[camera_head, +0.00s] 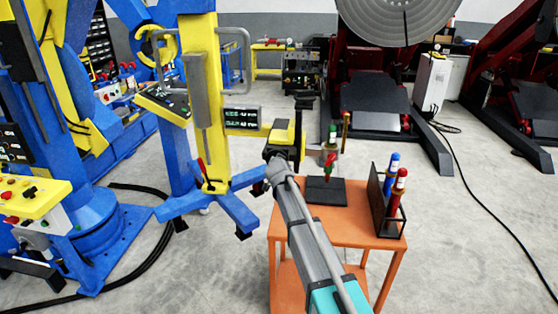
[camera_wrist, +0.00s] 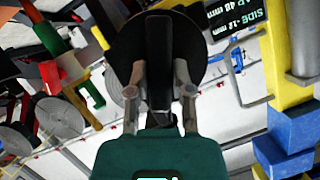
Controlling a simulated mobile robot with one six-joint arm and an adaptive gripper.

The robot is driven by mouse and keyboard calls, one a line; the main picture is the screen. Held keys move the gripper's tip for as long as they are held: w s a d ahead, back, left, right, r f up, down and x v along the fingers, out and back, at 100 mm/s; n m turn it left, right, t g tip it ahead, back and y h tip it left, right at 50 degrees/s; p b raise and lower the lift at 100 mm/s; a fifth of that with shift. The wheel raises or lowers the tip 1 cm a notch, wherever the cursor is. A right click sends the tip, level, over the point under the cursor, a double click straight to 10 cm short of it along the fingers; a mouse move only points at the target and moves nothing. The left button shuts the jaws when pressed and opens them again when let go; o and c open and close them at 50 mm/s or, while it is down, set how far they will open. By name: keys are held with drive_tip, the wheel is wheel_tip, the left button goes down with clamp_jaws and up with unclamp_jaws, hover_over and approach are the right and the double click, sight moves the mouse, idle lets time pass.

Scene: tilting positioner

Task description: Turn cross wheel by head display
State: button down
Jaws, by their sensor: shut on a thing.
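My gripper (camera_wrist: 160,78) is shut on a dark upright bar across the middle of a round black wheel, the cross wheel (camera_wrist: 125,48). One finger is on each side of the bar. In the head view my gripper (camera_head: 279,163) is at the near end of the yellow and black slide (camera_head: 280,134); the wheel there is mostly hidden by it. The head display (camera_head: 240,117) is a black panel with pale digits, left of the slide. It also shows tilted at the top right of the wrist view (camera_wrist: 235,14), with the word SIDE and mm values readable.
An orange table (camera_head: 345,232) stands right of the slide, carrying a black plate (camera_head: 326,191) and a rack (camera_head: 388,205) with red and blue tools. A yellow column (camera_head: 204,100) on blue feet stands left. Cables lie on the floor; open floor is at right.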

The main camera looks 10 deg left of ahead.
drive_tip(key=n+h, duration=0.1)
drive_tip(key=n, duration=0.1)
drive_tip(key=shift+a+n+h, duration=0.15)
drive_tip(key=shift+n+h, duration=0.15)
drive_tip(key=shift+h, duration=0.1)
drive_tip(key=n+h, duration=0.2)
drive_tip(key=shift+a+n, duration=0.1)
drive_tip(key=shift+n, duration=0.3)
drive_tip(key=c, duration=0.5)
unclamp_jaws()
